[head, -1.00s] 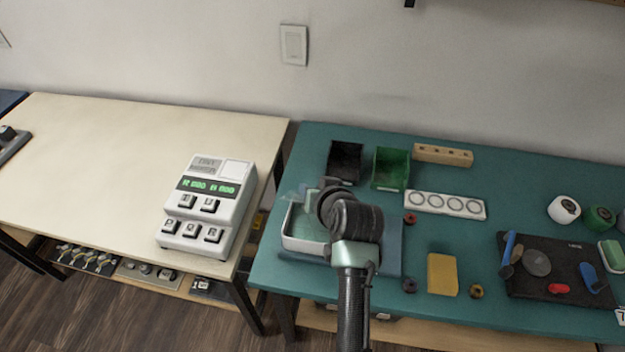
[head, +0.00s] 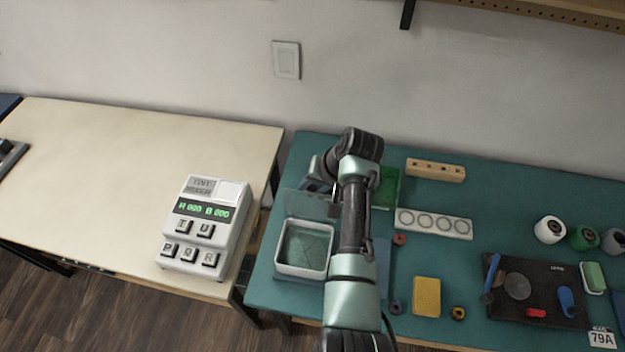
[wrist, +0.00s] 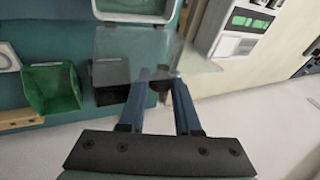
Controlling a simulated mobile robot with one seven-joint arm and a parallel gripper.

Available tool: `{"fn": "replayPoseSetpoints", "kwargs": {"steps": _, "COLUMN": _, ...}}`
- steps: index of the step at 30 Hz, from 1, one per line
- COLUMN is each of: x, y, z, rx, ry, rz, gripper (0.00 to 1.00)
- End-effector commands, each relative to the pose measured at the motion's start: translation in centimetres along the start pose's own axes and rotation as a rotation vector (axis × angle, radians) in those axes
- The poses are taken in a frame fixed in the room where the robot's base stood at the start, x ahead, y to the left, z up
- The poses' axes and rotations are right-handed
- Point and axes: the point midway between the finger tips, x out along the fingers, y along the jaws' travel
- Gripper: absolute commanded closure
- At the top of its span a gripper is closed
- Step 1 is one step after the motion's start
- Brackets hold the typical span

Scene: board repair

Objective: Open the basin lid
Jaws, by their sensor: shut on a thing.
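The basin (head: 301,274) is a white-rimmed rectangular tub with a greenish inside, on the near left of the teal bench. Its top is uncovered in the head view. The clear lid (head: 300,203) is faint, raised at the basin's far side. In the wrist view the lid (wrist: 135,48) is a see-through pane, with the basin's rim (wrist: 135,18) beyond it. My gripper (wrist: 163,86) is shut on the lid's dark knob, between the two blue fingers. In the head view my gripper (head: 318,184) is mostly hidden by my arm.
Behind the lid stand a black bin (wrist: 109,80) and a green bin (wrist: 52,88). A white strip with rings (head: 434,223), a yellow block (head: 426,297) and small rings lie to the right. The tint mixer (head: 205,225) stands on the pale table at left.

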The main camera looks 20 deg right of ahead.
Motion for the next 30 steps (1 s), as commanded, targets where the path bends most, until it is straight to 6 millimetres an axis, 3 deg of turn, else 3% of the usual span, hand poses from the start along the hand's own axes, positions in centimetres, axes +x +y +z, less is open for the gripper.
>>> {"fn": "replayPoseSetpoints", "kwargs": {"steps": 21, "x": 0.15, "y": 0.19, "z": -0.10, "rx": 0.001, "ry": 0.010, "rz": 0.002, "gripper": 1.00}}
{"fn": "replayPoseSetpoints", "kwargs": {"steps": 22, "x": 0.15, "y": 0.19, "z": -0.10, "rx": 0.001, "ry": 0.010, "rz": 0.002, "gripper": 0.63}}
{"fn": "replayPoseSetpoints", "kwargs": {"steps": 26, "x": 0.15, "y": 0.16, "z": -0.05, "rx": 0.001, "ry": 0.008, "rz": 0.001, "gripper": 0.41}}
{"fn": "replayPoseSetpoints", "kwargs": {"steps": 30, "x": 0.15, "y": 0.13, "z": -0.01, "rx": 0.000, "ry": 0.006, "rz": 0.001, "gripper": 0.41}}
